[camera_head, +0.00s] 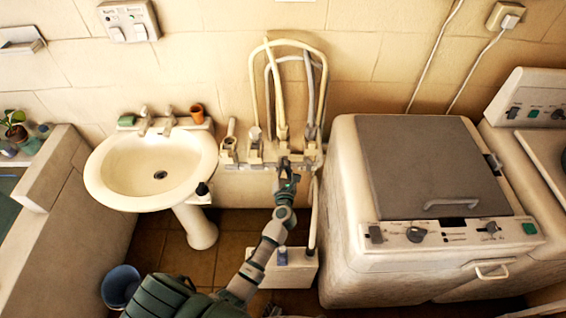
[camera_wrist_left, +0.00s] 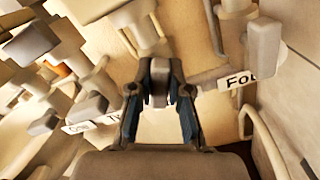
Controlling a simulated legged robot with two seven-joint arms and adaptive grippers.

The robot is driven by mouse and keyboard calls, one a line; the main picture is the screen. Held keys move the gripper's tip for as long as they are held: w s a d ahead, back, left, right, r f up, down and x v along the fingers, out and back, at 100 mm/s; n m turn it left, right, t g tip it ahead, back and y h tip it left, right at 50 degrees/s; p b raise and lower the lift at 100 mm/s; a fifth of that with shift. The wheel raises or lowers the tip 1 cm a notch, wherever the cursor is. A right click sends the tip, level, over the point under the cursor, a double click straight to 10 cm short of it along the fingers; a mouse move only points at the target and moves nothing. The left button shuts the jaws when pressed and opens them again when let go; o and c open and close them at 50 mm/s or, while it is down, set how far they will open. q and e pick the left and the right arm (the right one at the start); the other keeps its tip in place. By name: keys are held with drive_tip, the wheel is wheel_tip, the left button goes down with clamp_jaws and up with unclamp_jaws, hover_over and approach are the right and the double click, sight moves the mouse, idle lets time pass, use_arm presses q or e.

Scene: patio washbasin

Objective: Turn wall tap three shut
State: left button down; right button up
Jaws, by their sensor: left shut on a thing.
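A row of wall taps stands on the pale wall between the basin and the washing machine. My left gripper (camera_head: 287,180) reaches up to this row in the head view. In the left wrist view its two fingers (camera_wrist_left: 159,98) are closed on a small grey tap handle (camera_wrist_left: 158,82). A label starting "Fou" (camera_wrist_left: 236,80) is to the right. The held handle is mostly hidden by the gripper in the head view. My right gripper is out of view.
A white basin (camera_head: 110,177) on a pedestal stands left. A washing machine (camera_head: 345,250) stands close on the right. Pale hoses (camera_head: 255,85) loop above the taps. A white box (camera_head: 300,274) is below, and a blue bucket (camera_head: 121,284) stands on the floor.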

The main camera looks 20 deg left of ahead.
use_arm(q)
drive_tip(key=m+p, duration=0.5)
drive_tip(key=m, duration=0.1)
drive_tip(key=shift+d+f, duration=0.1)
drive_tip(key=shift+d, duration=0.05)
drive_tip(key=m+p, duration=0.1)
drive_tip(key=m, duration=0.1)
drive_tip(key=m+p, duration=0.1)
drive_tip(key=m, duration=0.1)
drive_tip(key=shift+f+m+p, duration=0.2)
drive_tip(key=shift+m+p, duration=0.1)
drive_tip(key=shift+w+f+m+p, duration=0.1)
drive_tip(key=shift+m+p, duration=0.4)
drive_tip(key=shift+m, duration=0.5)
drive_tip(key=c, duration=1.1)
unclamp_jaws()
drive_tip(key=shift+w+f, duration=0.1)
drive_tip(key=shift+w, duration=0.05)
